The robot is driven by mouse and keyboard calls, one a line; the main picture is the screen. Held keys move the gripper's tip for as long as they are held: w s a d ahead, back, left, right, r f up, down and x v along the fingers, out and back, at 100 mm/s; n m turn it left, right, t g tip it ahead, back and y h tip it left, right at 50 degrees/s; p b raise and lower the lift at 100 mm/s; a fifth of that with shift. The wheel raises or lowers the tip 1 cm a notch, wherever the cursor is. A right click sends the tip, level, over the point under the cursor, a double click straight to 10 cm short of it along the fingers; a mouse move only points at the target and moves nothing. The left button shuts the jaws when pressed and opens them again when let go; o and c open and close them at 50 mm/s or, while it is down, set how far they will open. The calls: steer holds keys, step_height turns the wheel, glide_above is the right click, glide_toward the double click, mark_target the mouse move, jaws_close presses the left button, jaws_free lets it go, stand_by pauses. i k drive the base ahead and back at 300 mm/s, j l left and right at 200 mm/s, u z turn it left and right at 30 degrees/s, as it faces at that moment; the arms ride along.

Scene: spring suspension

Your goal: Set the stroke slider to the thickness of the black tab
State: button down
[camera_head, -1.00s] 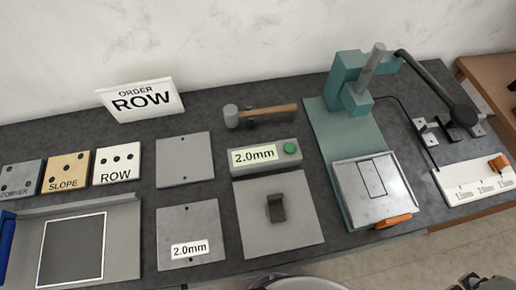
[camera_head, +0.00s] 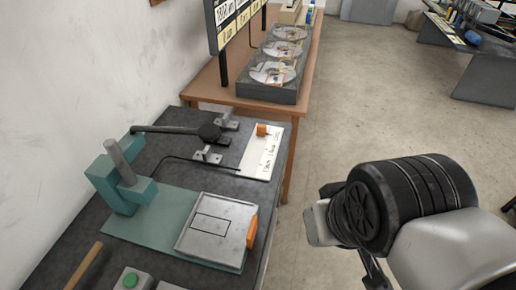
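The stroke slider is an orange block (camera_head: 262,130) on a white scale plate (camera_head: 257,158) at the far right corner of the dark bench. The block sits at the far end of the plate. The printed marks are turned sideways and too small to read surely. The black tab is outside this view. Part of my arm, with a black round joint, fills the right side, over the floor and apart from the bench. I cannot make out my gripper's fingers.
A teal press (camera_head: 120,185) with a grey plate (camera_head: 215,225) and orange handle (camera_head: 252,232) stands nearer than the scale. A black lever and metal brackets (camera_head: 207,155) lie beside the scale. A brown table (camera_head: 230,95) with a disc tray (camera_head: 268,90) stands beyond. Open floor lies right.

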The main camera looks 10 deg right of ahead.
mark_target(261, 129)
steer(key=i+l+u, duration=0.35)
steer(key=i+l, duration=0.45)
